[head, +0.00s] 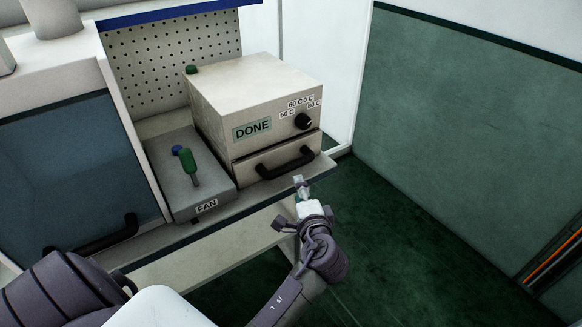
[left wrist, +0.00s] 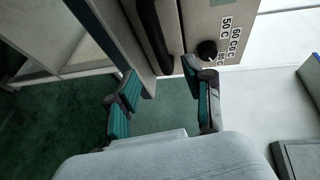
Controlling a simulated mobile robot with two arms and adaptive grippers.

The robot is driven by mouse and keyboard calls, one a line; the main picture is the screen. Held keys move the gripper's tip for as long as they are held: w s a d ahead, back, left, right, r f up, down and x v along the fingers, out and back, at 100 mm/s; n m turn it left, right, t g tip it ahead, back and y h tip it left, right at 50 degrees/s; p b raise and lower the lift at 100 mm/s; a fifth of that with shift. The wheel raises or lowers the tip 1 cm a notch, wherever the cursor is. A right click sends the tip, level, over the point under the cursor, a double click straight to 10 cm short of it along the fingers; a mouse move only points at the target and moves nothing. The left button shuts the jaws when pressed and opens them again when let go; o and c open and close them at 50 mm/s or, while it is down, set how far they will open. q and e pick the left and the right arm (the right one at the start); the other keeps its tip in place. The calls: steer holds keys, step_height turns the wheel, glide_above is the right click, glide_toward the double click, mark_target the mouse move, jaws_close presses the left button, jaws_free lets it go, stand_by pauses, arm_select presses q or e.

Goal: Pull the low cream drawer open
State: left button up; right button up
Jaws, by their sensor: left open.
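The low cream drawer (head: 240,175) is the bottom part of a cream box and looks shut. Its black bar handle (head: 285,163) runs across the front. In the left wrist view the handle (left wrist: 153,35) shows at the top, just beyond the fingers. My left gripper (head: 302,188) is open and empty, in front of and slightly below the handle's right end, apart from it. In the left wrist view the two fingers of my gripper (left wrist: 160,82) are spread, with the bench edge and green floor seen between them. My right gripper is not in view.
The box carries a DONE sign (head: 252,129) and a black knob (head: 303,121). A grey FAN box (head: 188,180) with a green lever stands left of it. The bench edge (head: 225,222) runs below. Green floor (head: 400,230) is clear to the right.

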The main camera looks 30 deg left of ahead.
mark_target(292, 169)
arm_select(q)
steer(key=x, duration=1.2)
steer(key=shift+w+a+f+p, duration=0.2)
steer(key=shift+w+p, duration=0.1)
steer(key=shift+p, duration=0.1)
jaws_close()
